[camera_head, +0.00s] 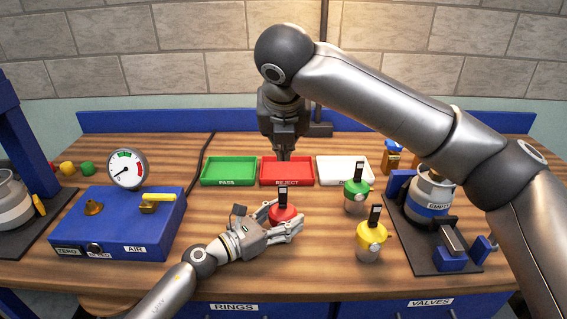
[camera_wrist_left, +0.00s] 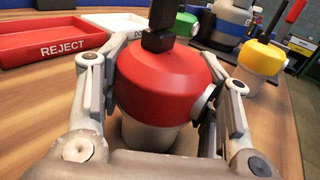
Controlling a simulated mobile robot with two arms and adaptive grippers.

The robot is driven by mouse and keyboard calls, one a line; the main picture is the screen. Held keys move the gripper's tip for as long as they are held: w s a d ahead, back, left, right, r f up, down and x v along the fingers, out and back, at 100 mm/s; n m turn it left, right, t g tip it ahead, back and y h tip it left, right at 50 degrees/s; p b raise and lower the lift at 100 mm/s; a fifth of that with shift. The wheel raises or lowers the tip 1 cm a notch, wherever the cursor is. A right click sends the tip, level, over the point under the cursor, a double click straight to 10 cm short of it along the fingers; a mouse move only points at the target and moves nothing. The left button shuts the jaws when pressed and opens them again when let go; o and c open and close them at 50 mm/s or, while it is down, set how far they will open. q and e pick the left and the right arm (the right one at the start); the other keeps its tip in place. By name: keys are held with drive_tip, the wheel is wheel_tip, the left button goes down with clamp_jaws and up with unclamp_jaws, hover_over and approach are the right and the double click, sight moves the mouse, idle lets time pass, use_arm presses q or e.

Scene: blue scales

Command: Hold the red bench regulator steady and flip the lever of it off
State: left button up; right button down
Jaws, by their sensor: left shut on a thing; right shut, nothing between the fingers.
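The red bench regulator (camera_head: 286,214) stands upright on the wooden table in front of the red tray. It has a red cap, a pale lower body and a black lever (camera_head: 283,194) that points up. My left gripper (camera_head: 284,222) is shut around its body from the left; the left wrist view shows the red regulator (camera_wrist_left: 160,82) between both fingers, with the lever's top cut off. My right gripper (camera_head: 285,153) is shut and empty, fingers pointing down, above and behind the regulator at the red tray. It is apart from the lever.
A green regulator (camera_head: 355,196) and a yellow regulator (camera_head: 370,240) stand to the right. Green, red (camera_head: 287,172) and white trays line the back. A blue gauge box (camera_head: 118,222) is at left, and a canister stand (camera_head: 432,200) at right. My right arm crosses above the right side.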

idle(0.3)
use_arm(q)
drive_tip(key=o, duration=1.4)
drive_tip(key=shift+c, duration=0.2)
drive_tip(key=shift+a, duration=0.1)
